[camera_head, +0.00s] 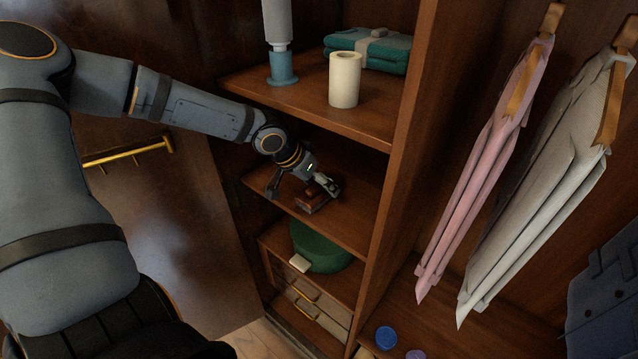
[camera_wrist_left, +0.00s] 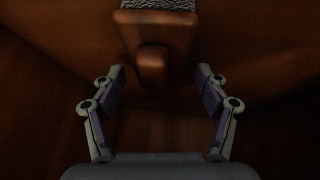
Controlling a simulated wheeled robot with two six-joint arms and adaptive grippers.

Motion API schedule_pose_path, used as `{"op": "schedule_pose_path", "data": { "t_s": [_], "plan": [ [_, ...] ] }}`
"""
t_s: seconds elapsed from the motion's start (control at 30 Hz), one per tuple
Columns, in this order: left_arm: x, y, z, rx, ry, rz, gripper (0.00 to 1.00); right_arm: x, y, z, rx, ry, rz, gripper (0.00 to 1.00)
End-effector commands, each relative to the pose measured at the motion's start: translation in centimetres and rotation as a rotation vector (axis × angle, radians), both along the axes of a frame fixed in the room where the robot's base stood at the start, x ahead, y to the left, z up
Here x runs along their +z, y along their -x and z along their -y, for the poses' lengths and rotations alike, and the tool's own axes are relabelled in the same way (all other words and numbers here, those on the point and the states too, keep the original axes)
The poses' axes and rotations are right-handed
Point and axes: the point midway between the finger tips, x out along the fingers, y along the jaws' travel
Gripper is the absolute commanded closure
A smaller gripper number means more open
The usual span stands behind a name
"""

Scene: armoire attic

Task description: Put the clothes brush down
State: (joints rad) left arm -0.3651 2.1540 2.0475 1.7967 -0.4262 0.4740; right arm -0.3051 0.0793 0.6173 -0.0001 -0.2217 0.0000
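The clothes brush (camera_head: 312,203) is a small brown wooden piece on the middle shelf (camera_head: 343,225) of the cupboard. In the left wrist view, the brush (camera_wrist_left: 154,28) shows its wooden end, a stubby handle pointing at the camera, and grey bristles at the top edge. My left gripper (camera_head: 300,188) is over this shelf at the brush. Its fingers are spread wide, and in the wrist view the handle end lies between the fingertips (camera_wrist_left: 159,72) with gaps on both sides. The brush appears to rest on the shelf. My right gripper is not in view.
The upper shelf (camera_head: 376,130) holds a white cylinder (camera_head: 344,80), a folded teal cloth (camera_head: 385,50) and a blue-based bottle (camera_head: 281,66). A green round item (camera_head: 320,248) sits on the shelf below. Shirts (camera_head: 540,170) hang on the right, beyond an upright panel (camera_head: 413,130).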

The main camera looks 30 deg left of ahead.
Motion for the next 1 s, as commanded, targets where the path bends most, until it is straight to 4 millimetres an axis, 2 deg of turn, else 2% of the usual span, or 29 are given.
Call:
{"op": "schedule_pose_path", "data": {
  "t_s": [0.27, 0.63, 0.67, 0.7, 1.0],
  "plan": [
    [-0.2, 0.0, 0.0, 0.000, 0.000, 0.001, 0.25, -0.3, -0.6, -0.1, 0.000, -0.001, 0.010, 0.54],
    [3.4, 1.7, -0.4, -0.001, 0.012, 0.007, 0.25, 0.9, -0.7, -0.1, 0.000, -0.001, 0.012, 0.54],
    [3.4, 1.8, -0.4, 0.001, 0.010, 0.008, 0.25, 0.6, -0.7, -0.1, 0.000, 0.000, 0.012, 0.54],
    [2.9, 1.8, -0.6, 0.005, 0.011, 0.011, 0.25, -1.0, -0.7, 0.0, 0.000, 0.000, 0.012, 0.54],
    [4.7, 2.9, -1.0, 0.002, 0.000, 0.009, 0.25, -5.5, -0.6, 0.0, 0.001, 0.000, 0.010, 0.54]
  ]
}}
